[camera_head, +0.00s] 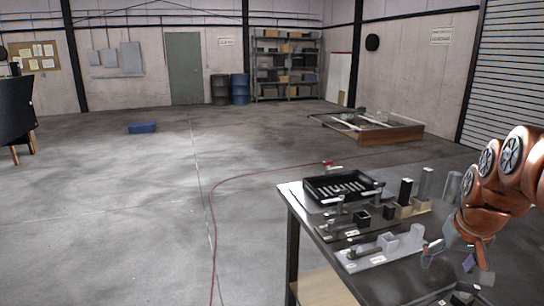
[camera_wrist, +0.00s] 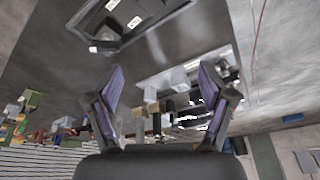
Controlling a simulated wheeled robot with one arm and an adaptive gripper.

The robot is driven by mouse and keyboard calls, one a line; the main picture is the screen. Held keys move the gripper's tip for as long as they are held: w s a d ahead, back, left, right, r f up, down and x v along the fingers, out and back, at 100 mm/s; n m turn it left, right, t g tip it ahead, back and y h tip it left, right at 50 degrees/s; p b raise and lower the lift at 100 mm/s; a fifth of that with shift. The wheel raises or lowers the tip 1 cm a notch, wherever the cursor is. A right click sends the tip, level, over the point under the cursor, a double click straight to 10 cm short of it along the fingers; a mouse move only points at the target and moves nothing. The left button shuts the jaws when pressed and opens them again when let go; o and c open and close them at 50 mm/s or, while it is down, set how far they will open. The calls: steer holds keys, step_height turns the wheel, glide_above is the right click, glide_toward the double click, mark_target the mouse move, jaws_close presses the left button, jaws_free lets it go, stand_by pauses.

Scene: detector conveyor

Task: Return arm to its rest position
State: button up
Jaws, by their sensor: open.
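My copper-coloured arm reaches in at the right edge of the head view, bent over the right side of the workbench. My gripper (camera_head: 477,270) hangs at its lower end, partly hidden by the arm and cut close to the frame's right side. In the wrist view my gripper (camera_wrist: 161,88) shows two purple-padded fingers spread wide apart, with nothing between them. The wrist view looks tilted over the bench and the room. I cannot tell the exact gap between the gripper and the bench items.
A dark workbench (camera_head: 292,212) carries a black tray (camera_head: 318,197), a light grey fixture (camera_head: 372,262) and several upright blocks. A wooden-sided frame (camera_head: 398,136) lies on the floor behind. A red cable (camera_head: 212,215) crosses the floor. The floor left of the bench is largely clear.

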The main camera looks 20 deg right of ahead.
steer(key=s+a+f+n+g+y+p, duration=0.1)
steer(key=a+n+g+y+p, duration=0.15)
steer(key=a, duration=1.65)
steer(key=s+a+f+n+g+p, duration=0.2)
steer(key=s+a+f+n+p, duration=0.1)
steer(key=s+a, duration=0.8)
steer(key=shift+s+a+h+p, duration=0.2)
steer(key=shift+s+h+p, duration=0.2)
steer(key=shift+s, duration=0.5)
steer(key=shift+n+g, duration=0.25)
steer(key=shift+c, duration=0.2)
